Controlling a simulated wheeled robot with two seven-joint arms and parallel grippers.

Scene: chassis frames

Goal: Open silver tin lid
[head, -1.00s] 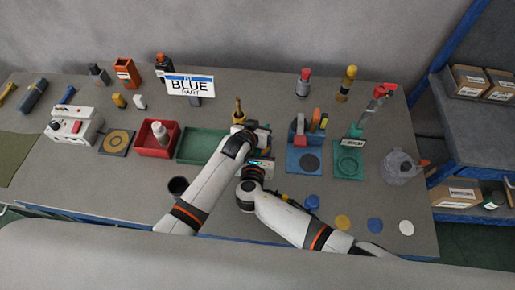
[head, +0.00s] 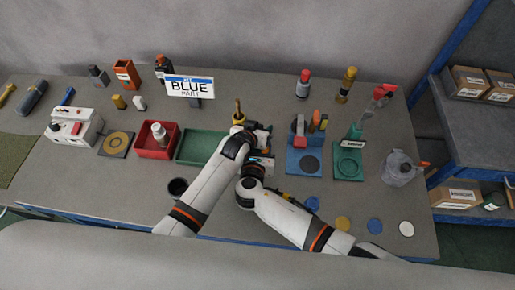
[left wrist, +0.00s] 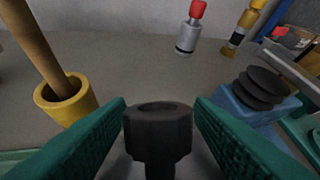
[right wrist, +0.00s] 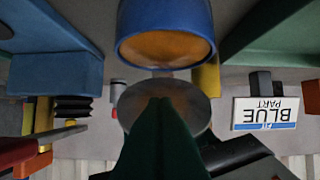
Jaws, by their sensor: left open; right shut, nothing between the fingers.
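In the left wrist view my left gripper (left wrist: 160,104) is open, its green fingers either side of a dark faceted knob (left wrist: 158,122); contact cannot be told. My right gripper (right wrist: 160,102) is shut and empty, its fingertips in front of a round silver-grey disc (right wrist: 172,101). A blue-rimmed round thing with an orange-brown face (right wrist: 165,45) is close by. I cannot tell whether the disc is the tin lid. In the head view both grippers are close together at the table's middle, largely hidden by my arms. A silver cylinder with a red top (head: 304,84) stands behind.
A yellow holder with a wooden handle (left wrist: 65,98) stands left of my left gripper. A blue fixture (head: 297,163) and a green fixture (head: 347,172) are to the right. A green tray (head: 195,147) and red bin (head: 147,150) are left. The front right table holds several coloured discs.

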